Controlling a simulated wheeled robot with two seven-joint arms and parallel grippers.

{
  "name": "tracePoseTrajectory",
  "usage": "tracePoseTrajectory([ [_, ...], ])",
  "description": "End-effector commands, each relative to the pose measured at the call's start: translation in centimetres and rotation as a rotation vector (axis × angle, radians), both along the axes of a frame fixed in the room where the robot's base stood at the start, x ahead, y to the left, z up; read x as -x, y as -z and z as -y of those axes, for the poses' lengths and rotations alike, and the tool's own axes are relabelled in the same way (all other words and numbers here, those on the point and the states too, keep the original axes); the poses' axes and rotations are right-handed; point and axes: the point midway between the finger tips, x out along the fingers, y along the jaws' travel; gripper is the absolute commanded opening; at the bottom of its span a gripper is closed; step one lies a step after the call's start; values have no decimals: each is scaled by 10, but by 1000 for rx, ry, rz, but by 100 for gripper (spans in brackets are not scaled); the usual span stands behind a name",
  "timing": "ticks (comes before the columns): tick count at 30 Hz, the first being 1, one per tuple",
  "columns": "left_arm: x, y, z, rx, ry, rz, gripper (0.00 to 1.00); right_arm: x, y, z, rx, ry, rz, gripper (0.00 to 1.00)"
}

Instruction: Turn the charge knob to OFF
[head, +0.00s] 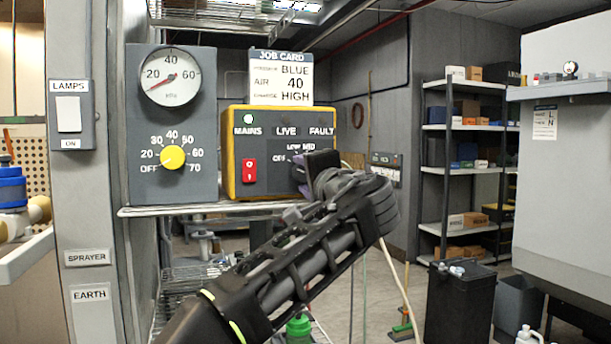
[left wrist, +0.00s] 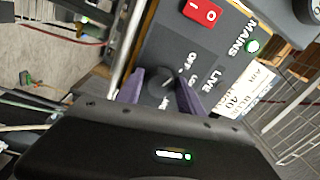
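The charge knob (left wrist: 160,89) is a dark dial on the dark face of the yellow-edged control box (head: 231,150). OFF and LOW show beside it in the left wrist view; its pointer's setting is hard to read. My left gripper (left wrist: 161,80) reaches the knob, with one purple finger on each side of it. I cannot tell whether the fingers press on it or stand slightly apart. In the head view my left gripper (head: 304,180) and wrist hide the knob and part of its scale. My right gripper is in neither view.
The box also carries a red switch (head: 249,170) and a lit green MAINS lamp (head: 248,119). A job card (head: 281,78) above reads BLUE, 40, HIGH. A grey gauge panel (head: 145,120) with a yellow knob (head: 172,157) stands left of it. A wire shelf (head: 185,209) runs below.

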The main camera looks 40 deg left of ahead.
Motion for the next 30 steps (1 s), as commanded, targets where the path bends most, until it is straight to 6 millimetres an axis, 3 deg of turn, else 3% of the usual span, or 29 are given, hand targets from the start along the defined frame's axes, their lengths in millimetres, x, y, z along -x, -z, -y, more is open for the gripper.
tracePoseTrajectory([
  [5, 0, 0, 0, -2, 1, 0, 59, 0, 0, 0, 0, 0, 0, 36],
  [14, 1, 0, 2, -3, 1, 0, 59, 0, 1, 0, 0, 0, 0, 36],
  [30, 42, 4, 60, -1, 2, 1, 59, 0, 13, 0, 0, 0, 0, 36],
])
